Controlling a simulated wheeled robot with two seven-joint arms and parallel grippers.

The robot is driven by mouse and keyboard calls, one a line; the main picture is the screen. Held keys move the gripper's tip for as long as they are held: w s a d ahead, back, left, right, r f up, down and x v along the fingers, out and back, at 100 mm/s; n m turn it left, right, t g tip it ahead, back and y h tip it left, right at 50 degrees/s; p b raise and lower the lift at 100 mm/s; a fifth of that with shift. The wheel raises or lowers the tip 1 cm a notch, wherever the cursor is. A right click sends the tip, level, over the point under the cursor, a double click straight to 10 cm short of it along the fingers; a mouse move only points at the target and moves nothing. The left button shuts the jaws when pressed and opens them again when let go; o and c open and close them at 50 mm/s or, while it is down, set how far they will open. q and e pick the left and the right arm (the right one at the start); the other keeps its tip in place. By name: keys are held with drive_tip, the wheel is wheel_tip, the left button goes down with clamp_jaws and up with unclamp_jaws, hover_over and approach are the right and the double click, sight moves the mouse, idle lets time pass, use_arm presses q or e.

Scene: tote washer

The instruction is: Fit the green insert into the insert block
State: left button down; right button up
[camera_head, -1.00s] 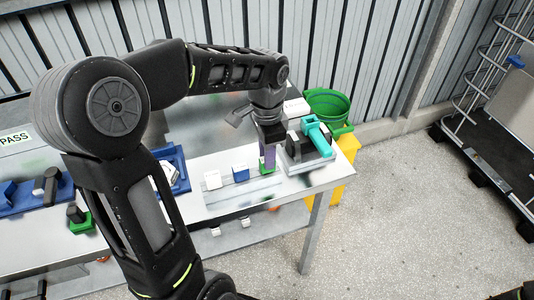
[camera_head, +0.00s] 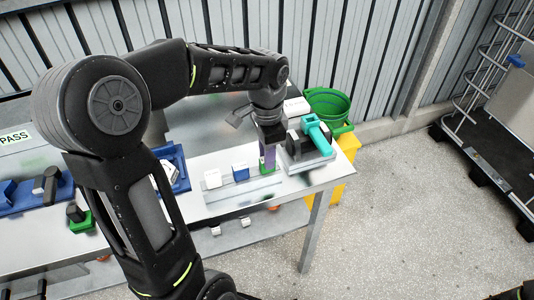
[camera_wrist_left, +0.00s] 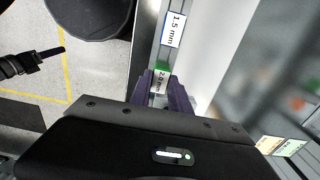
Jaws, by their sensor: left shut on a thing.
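My left gripper (camera_head: 267,162) has purple fingers pointing down at the right end of a metal strip on the bench. It is shut on the green insert (camera_head: 264,171), which shows low between the fingers. In the left wrist view the fingers close on the green insert (camera_wrist_left: 162,67), which bears a white "2.0 mm" label. I cannot tell whether it touches the strip. A blue insert (camera_head: 240,174) and a white insert (camera_head: 212,179) stand to its left on the strip. I cannot identify the insert block for certain.
A grey fixture with a teal clamp (camera_head: 316,133) stands close right of the gripper. A blue tray (camera_head: 181,172) lies to the left. A green bucket (camera_head: 330,104) and a yellow bin (camera_head: 346,168) stand beyond the bench's right edge.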

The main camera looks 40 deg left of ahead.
use_arm(q)
drive_tip(key=c, duration=1.1)
unclamp_jaws()
drive_tip(key=shift+c, duration=0.2)
drive_tip(key=shift+o, duration=0.4)
drive_tip(key=o, duration=0.4)
drive_tip(key=shift+r, duration=0.1)
drive_tip(key=shift+r+p, duration=2.85)
drive_tip(key=shift+r, duration=0.55)
